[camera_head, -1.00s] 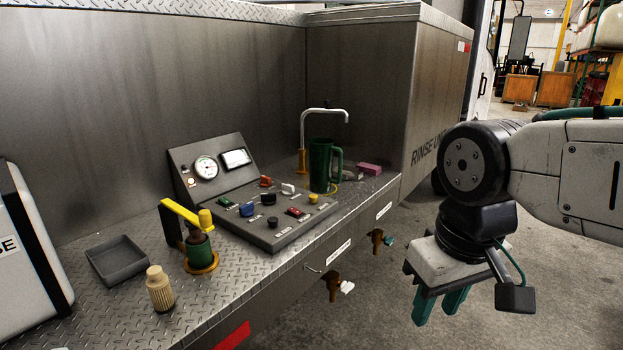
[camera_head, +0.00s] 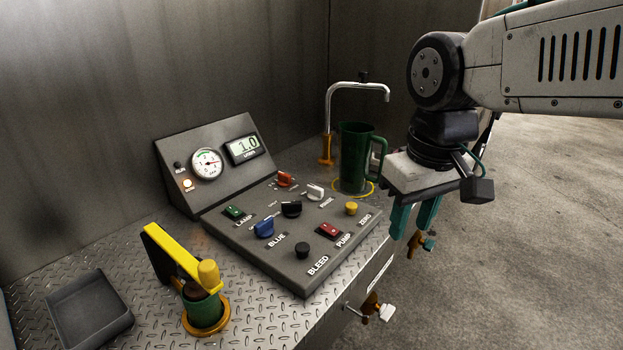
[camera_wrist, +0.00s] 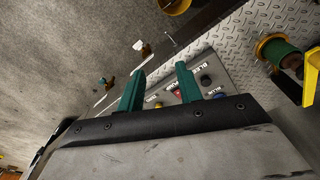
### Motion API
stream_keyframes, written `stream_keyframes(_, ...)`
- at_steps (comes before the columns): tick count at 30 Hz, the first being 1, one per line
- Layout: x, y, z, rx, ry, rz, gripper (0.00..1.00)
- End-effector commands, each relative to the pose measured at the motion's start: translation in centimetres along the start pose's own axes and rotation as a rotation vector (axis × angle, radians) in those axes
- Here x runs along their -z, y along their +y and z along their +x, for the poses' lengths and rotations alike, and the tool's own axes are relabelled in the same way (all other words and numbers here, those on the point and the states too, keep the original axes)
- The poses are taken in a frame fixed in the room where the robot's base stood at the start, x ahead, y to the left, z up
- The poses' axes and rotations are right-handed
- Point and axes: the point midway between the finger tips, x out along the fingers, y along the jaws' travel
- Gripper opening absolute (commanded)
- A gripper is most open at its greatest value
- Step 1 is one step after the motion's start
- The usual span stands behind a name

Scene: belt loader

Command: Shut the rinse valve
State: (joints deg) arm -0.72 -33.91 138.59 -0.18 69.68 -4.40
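The white knob (camera_head: 315,191) stands on the sloped control panel (camera_head: 310,270), beside a label that looks like RINSE. Its exact setting is too small to tell. A red knob (camera_head: 284,179), a black knob (camera_head: 291,208) and a blue knob (camera_head: 264,228) sit near it. My gripper (camera_head: 411,219) hangs right of the panel, off the deck's front edge, pointing down and touching nothing. In the wrist view its two green fingers (camera_wrist: 160,92) are apart with nothing held between them. The white knob cannot be made out there.
A green jug (camera_head: 354,155) stands under a curved spout (camera_head: 357,86) behind the panel. Two brass taps, one with a white handle (camera_head: 386,313) and one with a teal handle (camera_head: 429,244), stick out below the deck edge. A yellow-levered pump (camera_head: 185,258) and grey tray (camera_head: 90,310) are left.

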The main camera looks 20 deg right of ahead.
Motion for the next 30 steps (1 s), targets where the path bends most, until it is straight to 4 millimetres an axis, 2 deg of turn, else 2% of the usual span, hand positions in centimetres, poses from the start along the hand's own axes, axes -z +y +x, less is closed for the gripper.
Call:
stream_keyframes(1, 2.3, 0.2, -0.4, 0.001, -0.012, -0.025, 0.35)
stream_keyframes(8, 12.6, 0.9, -0.7, 0.008, -0.039, -0.161, 0.35)
stream_keyframes(14, 21.6, 1.0, 1.4, 0.016, -0.061, -0.282, 0.35)
stream_keyframes(18, 27.4, 0.8, 4.2, 0.023, -0.075, -0.367, 0.35)
stream_keyframes(21, 30.8, 0.7, 6.3, 0.027, -0.082, -0.418, 0.35)
stream_keyframes(24, 33.3, 0.6, 8.1, 0.031, -0.089, -0.457, 0.35)
stream_keyframes(27, 34.8, 0.5, 9.4, 0.034, -0.092, -0.483, 0.35)
stream_keyframes(30, 35.5, 0.5, 10.2, 0.035, -0.094, -0.496, 0.35)
